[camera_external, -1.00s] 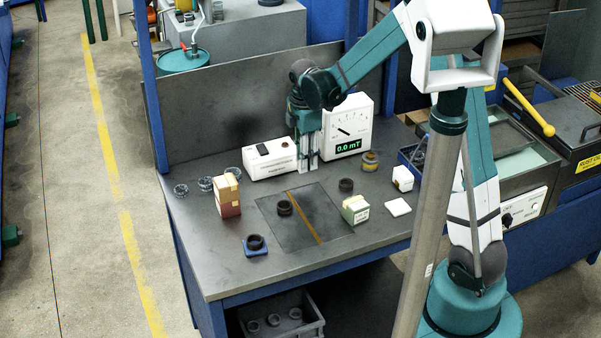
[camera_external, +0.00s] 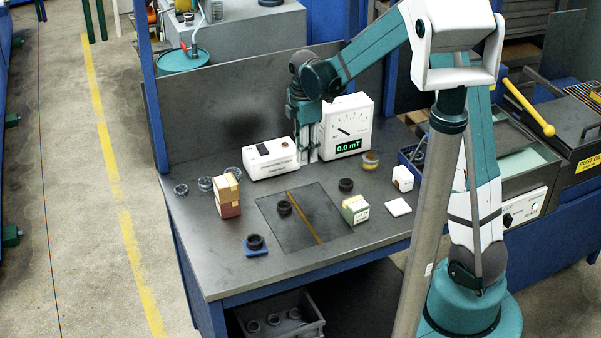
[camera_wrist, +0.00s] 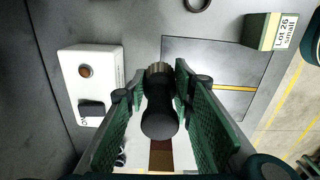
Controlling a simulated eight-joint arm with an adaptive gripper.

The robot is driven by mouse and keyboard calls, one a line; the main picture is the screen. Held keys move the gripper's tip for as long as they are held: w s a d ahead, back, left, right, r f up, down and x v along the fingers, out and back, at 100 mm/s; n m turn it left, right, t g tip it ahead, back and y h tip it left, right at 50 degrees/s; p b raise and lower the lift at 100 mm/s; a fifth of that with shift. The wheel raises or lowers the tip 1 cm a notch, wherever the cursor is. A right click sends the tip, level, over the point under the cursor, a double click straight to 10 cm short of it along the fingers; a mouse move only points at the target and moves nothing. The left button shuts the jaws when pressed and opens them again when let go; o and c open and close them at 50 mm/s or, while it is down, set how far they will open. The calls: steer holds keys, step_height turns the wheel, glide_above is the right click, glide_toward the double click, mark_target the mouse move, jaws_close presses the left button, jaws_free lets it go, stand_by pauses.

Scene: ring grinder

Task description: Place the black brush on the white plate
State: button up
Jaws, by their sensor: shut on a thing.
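The black brush (camera_wrist: 159,112) is between the fingers of my gripper (camera_wrist: 155,95) in the wrist view, with a dark rounded handle and a metallic collar. My gripper is shut on it. In the external view my gripper (camera_external: 307,155) points down over the back of the bench, between the white box and the meter; the brush is hard to make out there. The white plate (camera_external: 398,207) is a small flat square on the right of the bench, to the right of and nearer than my gripper. Nothing lies on it.
The meter (camera_external: 347,125) and white switch box (camera_external: 270,158) stand close beside my gripper. A green-white box (camera_external: 355,209), a dark ring (camera_external: 346,184) and a white block (camera_external: 403,178) stand near the plate. Stacked boxes (camera_external: 227,194) are at left.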

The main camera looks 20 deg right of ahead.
steer(key=shift+d, duration=0.15)
steer(key=s+d+r, duration=0.1)
steer(key=s+d, duration=0.9)
steer(key=d, duration=0.3)
steer(key=n+p, duration=0.1)
steer(key=n, duration=0.1)
glide_above(396, 205)
steer(key=shift+s+r, duration=0.1)
steer(key=shift+r, duration=0.15)
steer(key=shift+f, duration=0.1)
steer(key=shift+f, duration=2.85)
steer(key=shift+f, duration=0.1)
steer(key=shift+f+b, duration=0.6)
steer(key=shift+f, duration=1.35)
steer(key=shift+f, duration=0.2)
